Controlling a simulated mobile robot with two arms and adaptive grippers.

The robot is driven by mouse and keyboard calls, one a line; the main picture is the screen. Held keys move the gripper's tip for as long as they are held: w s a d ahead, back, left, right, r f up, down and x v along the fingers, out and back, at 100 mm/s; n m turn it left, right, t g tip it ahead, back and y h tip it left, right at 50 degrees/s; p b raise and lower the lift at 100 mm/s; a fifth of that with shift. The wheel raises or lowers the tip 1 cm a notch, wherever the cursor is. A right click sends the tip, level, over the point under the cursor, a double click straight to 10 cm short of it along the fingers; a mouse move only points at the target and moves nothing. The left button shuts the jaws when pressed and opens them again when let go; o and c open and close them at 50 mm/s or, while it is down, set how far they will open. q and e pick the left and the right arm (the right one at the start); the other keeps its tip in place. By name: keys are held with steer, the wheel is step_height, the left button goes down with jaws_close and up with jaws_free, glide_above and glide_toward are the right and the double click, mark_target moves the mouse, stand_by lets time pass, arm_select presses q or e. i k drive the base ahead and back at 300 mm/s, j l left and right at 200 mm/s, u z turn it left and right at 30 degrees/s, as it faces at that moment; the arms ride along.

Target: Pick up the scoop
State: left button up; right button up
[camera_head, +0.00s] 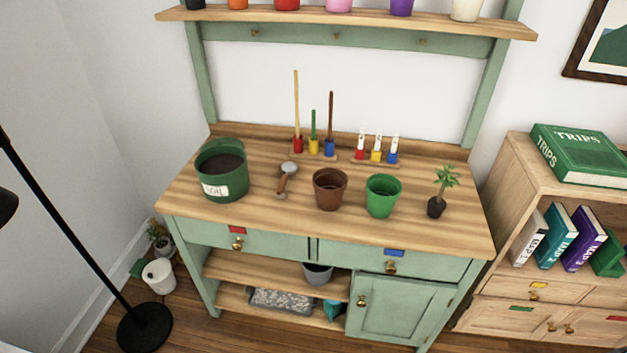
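The scoop (287,176) lies on the wooden top of the green potting bench (240,219). It has a brown handle and a pale grey rounded end that points toward the back. It is between a large dark green pot of soil (209,157) on its left and a brown pot (330,201) on its right. It appears apart from both. Neither of my grippers shows in the head view.
A green pot (383,210) and a small plant (437,207) stand right of the brown pot. Tall-handled tools (330,122) and small labelled holders (376,155) line the back. A black lamp (65,225) stands left; a bookcase (505,190) stands right. The bench's front strip is clear.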

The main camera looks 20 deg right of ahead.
mark_target(289, 167)
steer(key=i+l+u, duration=0.2)
steer(key=l, duration=0.8)
steer(key=l+u, duration=0.2)
steer(key=l, duration=0.8)
